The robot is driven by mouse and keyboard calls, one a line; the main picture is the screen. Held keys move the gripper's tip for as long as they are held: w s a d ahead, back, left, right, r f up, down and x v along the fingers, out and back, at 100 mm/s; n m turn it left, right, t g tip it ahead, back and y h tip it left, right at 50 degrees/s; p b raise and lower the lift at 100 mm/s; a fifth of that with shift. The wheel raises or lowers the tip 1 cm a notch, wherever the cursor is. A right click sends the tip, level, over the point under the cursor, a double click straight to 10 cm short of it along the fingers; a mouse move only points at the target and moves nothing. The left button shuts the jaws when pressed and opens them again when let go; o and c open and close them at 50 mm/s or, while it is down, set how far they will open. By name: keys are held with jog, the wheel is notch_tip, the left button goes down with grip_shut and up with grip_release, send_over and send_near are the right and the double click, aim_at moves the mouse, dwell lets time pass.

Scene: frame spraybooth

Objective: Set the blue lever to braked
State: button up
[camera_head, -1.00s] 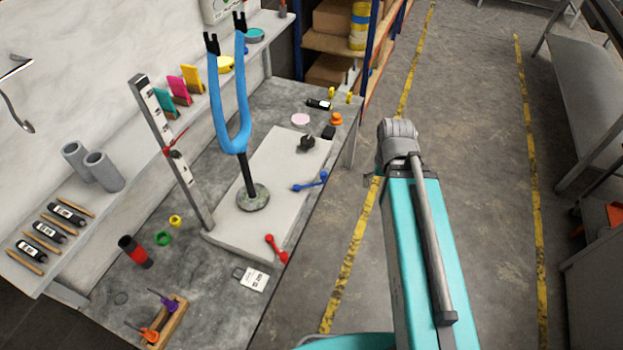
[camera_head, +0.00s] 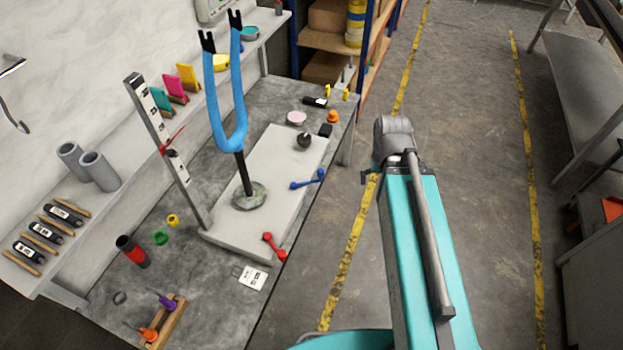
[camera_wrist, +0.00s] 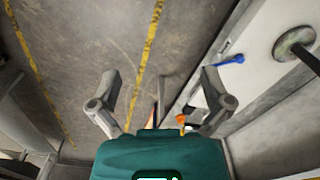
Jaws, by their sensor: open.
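The blue lever (camera_head: 307,181) lies on the right edge of the light grey plate (camera_head: 292,152) on the bench, in front of a black knob. It also shows in the wrist view (camera_wrist: 231,60), right of my gripper. In the wrist view my gripper (camera_wrist: 160,88) is open and empty, its two fingers spread, over the floor and the bench edge, apart from the lever. In the head view my arm stands right of the bench and the gripper's fingers cannot be made out. Any braked marking is too small to see.
A blue fork (camera_head: 228,110) stands upright on the plate beside a tall ruler (camera_head: 165,145). A red lever (camera_head: 274,246) sits at the plate's near corner. A black knob (camera_head: 304,140) and an orange knob (camera_head: 333,116) are farther back.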

jog(key=shift+w, duration=0.1)
jog(key=shift+c, duration=0.8)
jog(key=n+b, duration=0.9)
jog(key=n, duration=1)
send_over(321, 170)
notch_tip(321, 170, down, 9)
jog(key=shift+r, duration=0.2)
jog(key=shift+f, duration=0.15)
notch_tip(321, 170, down, 14)
jog(key=b, duration=1.3)
jog(key=shift+r, duration=0.2)
jog(key=shift+c, duration=0.3)
